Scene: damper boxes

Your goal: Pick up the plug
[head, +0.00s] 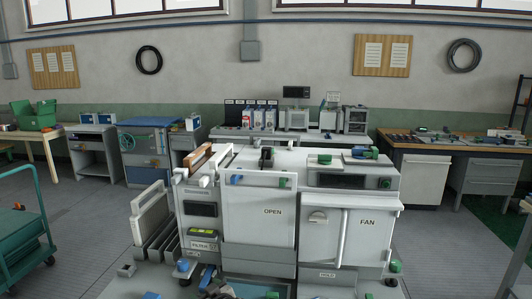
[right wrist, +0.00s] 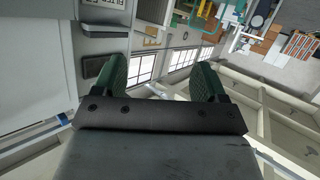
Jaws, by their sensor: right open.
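No thing can be made out for certain as the plug. A small black upright piece (head: 266,158) stands on top of the white machine (head: 258,207) in the head view; I cannot tell what it is. My right gripper (right wrist: 163,84) shows in the right wrist view, its two green-padded fingers apart. A small pale bar (right wrist: 156,91) shows in the gap between them, and I cannot tell how far off it is. Nothing is visibly held. My left gripper is not in view.
The machine has panels marked OPEN and FAN, with small blue and green parts on it. Pale panels (head: 151,217) stand at its left. A teal cart (head: 22,225) is at far left, a wooden-topped workbench (head: 450,142) at right. Open floor (head: 85,235) lies between cart and machine.

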